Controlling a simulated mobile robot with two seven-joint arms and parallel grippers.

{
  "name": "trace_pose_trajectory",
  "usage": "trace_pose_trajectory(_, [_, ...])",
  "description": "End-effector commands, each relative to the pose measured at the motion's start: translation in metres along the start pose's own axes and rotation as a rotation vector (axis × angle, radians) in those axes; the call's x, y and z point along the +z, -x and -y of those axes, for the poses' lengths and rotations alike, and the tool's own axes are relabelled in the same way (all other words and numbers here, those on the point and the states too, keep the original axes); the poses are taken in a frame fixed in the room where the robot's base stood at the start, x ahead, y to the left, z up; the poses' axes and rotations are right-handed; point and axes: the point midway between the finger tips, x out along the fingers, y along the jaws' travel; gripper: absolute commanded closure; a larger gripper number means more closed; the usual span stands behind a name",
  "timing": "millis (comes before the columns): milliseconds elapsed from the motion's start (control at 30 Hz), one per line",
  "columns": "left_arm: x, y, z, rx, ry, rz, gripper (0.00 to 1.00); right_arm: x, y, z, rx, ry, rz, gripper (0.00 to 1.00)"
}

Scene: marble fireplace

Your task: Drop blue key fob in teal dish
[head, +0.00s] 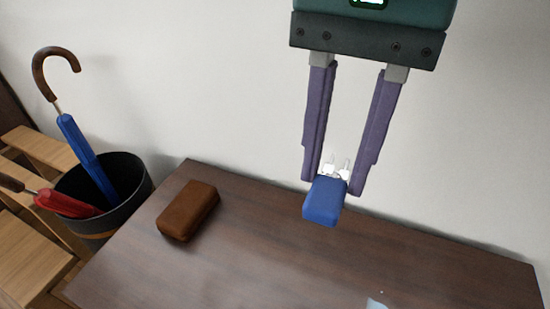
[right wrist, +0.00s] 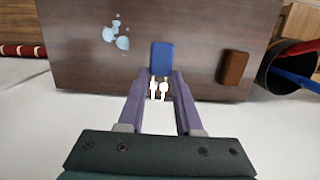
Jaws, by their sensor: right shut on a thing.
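My right gripper (head: 332,184) reaches down from the top of the head view, shut on the blue key fob (head: 322,204). The fob is a rounded blue block with white keys (right wrist: 158,90) between my purple fingers. It appears held above the dark wooden table (head: 270,260). In the right wrist view the fob (right wrist: 162,58) sticks out past the fingertips. Pale blue, irregular patches (right wrist: 117,38) show on the tabletop there; I cannot tell whether they are the teal dish. A small pale piece (head: 376,304) shows at the head view's bottom edge. My left gripper is not in view.
A brown rounded case (head: 188,210) lies on the table's left part. A dark bin (head: 125,190) with a blue umbrella (head: 88,160) and a red one (head: 66,203) stands left of the table. A pale wall (head: 200,80) rises behind. The table's middle is clear.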

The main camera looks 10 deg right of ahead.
Motion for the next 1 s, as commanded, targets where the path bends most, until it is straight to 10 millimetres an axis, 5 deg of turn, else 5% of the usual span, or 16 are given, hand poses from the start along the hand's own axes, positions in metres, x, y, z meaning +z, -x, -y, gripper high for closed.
trace_pose_trajectory(500, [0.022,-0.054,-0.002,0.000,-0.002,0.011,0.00,-0.016,-0.138,-0.001,0.003,0.000,0.003,1.00])
trace_pose_trajectory(1000, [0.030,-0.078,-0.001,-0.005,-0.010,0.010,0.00,-0.023,-0.195,0.000,0.002,0.000,0.002,1.00])
